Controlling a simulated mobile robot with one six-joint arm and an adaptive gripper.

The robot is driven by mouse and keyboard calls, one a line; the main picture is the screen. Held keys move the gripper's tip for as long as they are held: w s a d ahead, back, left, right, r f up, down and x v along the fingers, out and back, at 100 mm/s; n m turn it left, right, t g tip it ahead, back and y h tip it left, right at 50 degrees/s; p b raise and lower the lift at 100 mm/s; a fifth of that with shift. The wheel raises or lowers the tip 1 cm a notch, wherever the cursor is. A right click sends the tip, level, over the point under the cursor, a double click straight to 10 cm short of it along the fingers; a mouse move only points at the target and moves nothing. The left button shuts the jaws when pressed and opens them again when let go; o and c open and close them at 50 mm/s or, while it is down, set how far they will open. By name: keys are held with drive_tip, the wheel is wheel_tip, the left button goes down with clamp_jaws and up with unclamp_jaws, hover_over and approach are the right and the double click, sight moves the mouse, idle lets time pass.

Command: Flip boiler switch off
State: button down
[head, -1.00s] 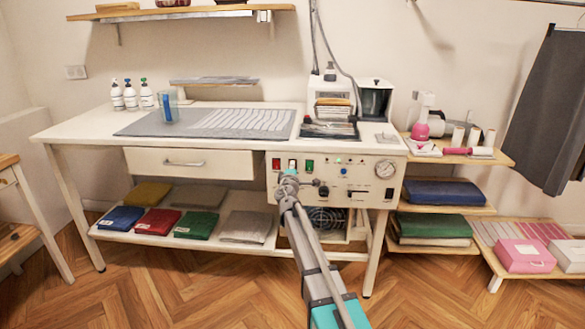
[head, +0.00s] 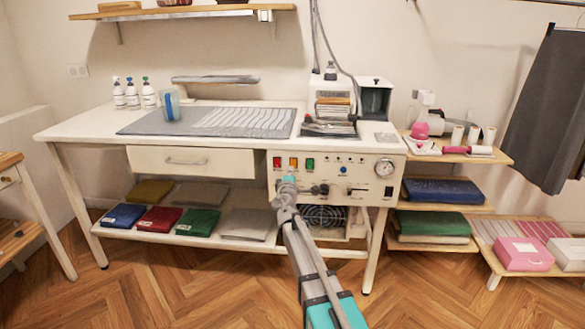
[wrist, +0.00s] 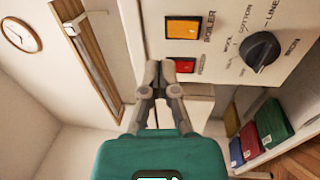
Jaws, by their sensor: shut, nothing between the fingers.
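The boiler switch is the orange rocker (head: 293,163) in the middle of three on the front panel of the white control box (head: 350,200). In the wrist view it is an orange switch (wrist: 183,28) with BOILER printed beside it, lit orange. My gripper (wrist: 167,70) is shut and empty. Its fingertips overlap the edge of the red switch (wrist: 184,65) in the wrist view; I cannot tell whether they touch the panel. In the head view my gripper (head: 288,180) is just below the orange switch.
A red switch (head: 277,162) and a green switch (head: 310,164) flank the orange one. A black dial (wrist: 259,51) shows in the wrist view. A pressure gauge (head: 385,168) is at the panel's right. The worktable (head: 90,121) has a drawer (head: 190,162) left of the panel.

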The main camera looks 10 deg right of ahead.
drive_tip(key=v, duration=0.6)
drive_tip(key=shift+s+r+p, duration=0.15)
drive_tip(key=shift+r+p, duration=0.15)
drive_tip(key=shift+r, duration=0.5)
drive_tip(key=s+d+f+m+g+h, duration=0.4)
drive_tip(key=s+d+f+m+g, duration=0.7)
drive_tip(key=s, duration=0.3)
drive_tip(key=s+a+f+m+g+y, duration=0.2)
drive_tip(key=s+a+f+g+y, duration=0.25)
drive_tip(key=s, duration=0.45)
drive_tip(key=s+a+f+m+g+y, duration=0.25)
drive_tip(key=s+a+f+y, duration=0.2)
drive_tip(key=s, duration=0.45)
wheel_tip(320, 180, up, 30)
drive_tip(key=p, duration=3.1)
drive_tip(key=shift+d+g, duration=0.4)
drive_tip(key=shift+d+n, duration=0.15)
drive_tip(key=shift+n, duration=0.1)
